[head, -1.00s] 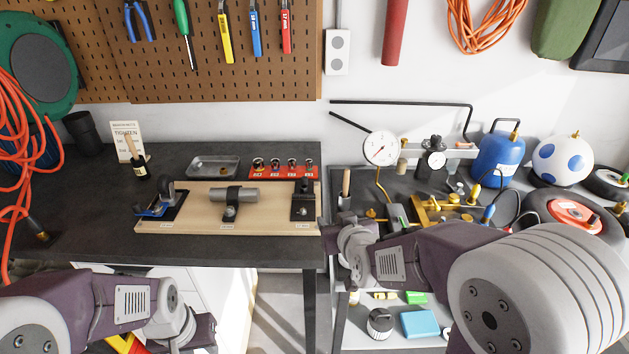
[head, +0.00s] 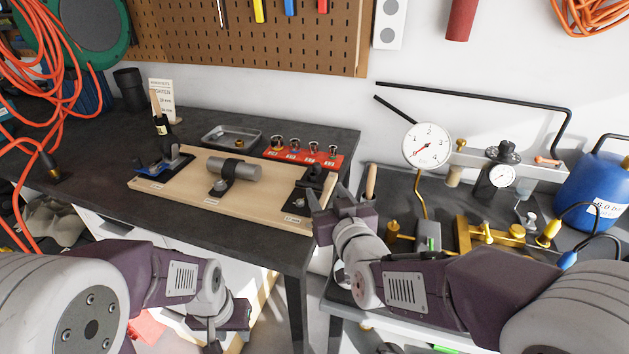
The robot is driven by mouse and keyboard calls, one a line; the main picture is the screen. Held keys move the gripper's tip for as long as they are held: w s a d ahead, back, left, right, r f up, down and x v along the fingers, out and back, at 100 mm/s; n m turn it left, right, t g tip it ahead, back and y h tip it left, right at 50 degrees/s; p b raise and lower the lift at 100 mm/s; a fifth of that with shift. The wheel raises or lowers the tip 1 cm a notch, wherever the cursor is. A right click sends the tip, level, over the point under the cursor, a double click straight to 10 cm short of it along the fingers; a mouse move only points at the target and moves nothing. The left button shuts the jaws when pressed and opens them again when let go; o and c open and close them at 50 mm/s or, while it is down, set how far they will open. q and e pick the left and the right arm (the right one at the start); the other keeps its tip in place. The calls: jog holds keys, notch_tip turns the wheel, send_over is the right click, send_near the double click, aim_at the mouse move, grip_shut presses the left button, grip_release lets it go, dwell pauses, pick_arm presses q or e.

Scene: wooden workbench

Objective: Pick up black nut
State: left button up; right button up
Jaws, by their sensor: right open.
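I cannot make out a black nut for certain. The metal tray (head: 213,131) at the back of the bench holds a small brass-coloured piece (head: 239,143) and something dark. A black fixture (head: 297,203) stands at the right end of the wooden board (head: 262,207); any nut on it is too small to tell. My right gripper (head: 324,194) is open beside this fixture, near the board's right end, and partly overlaps it in the view. My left gripper (head: 222,322) hangs low in front of the bench, its fingers not clear.
A grey cylinder in a black clamp (head: 233,170) and a blue-and-black clamp (head: 160,165) sit on the board. A red socket rack (head: 300,154) lies behind it. The right-hand table holds a pressure gauge (head: 426,146) and brass fittings (head: 485,233). The bench's front left is clear.

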aim_at(314, 177)
jog(key=x, duration=0.8)
jog(key=shift+w+a+f, duration=0.1)
jog(key=shift+a+f, duration=0.15)
jog(key=shift+f, duration=0.05)
jog(key=shift+d+r, duration=0.1)
jog(key=c, duration=0.3)
grip_shut()
